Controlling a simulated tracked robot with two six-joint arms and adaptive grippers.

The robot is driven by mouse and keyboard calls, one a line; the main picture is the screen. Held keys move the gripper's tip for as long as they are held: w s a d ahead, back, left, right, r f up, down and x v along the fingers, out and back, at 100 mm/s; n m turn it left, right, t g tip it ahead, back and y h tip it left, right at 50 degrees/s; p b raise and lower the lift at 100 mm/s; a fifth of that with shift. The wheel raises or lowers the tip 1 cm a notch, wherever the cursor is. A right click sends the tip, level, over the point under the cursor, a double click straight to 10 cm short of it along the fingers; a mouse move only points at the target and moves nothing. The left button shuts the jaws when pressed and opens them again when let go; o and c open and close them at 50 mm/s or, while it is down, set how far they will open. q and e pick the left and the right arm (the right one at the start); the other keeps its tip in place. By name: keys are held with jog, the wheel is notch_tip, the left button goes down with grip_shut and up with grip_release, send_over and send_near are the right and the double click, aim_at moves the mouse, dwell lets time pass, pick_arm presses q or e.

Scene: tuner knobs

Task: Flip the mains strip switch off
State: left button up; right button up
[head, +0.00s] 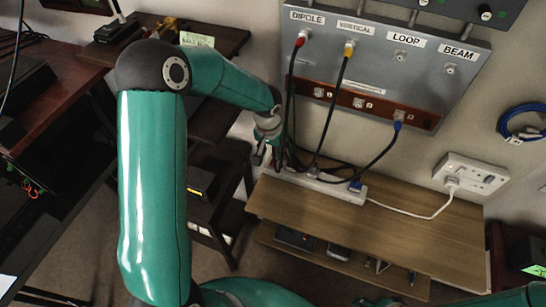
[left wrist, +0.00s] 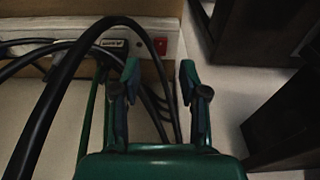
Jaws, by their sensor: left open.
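The white mains strip (head: 338,190) lies along the back of the wooden shelf, below the antenna panel, with cables plugged into it. In the left wrist view the strip (left wrist: 148,26) runs in from the upper left. Its red switch (left wrist: 160,46) is at the end near the gripper. My left gripper (left wrist: 159,73) is open and empty, and the switch shows just beyond the gap between its fingertips. In the head view my left gripper (head: 265,152) hangs at the strip's left end, where the switch is hidden. My right gripper is out of view.
Black cables (left wrist: 45,105) loop close on the left of my left gripper. The antenna panel (head: 375,75) stands above the strip. A white wall socket (head: 470,174) feeds the strip by a white cord. The right part of the wooden shelf (head: 420,232) is mostly clear.

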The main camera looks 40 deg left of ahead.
pick_arm(q)
notch_tip(320, 180, up, 6)
jog(key=shift+s+r, duration=0.25)
jog(key=shift+s, duration=0.2)
jog(key=shift+d+f, duration=0.1)
jog(key=shift+d, duration=0.05)
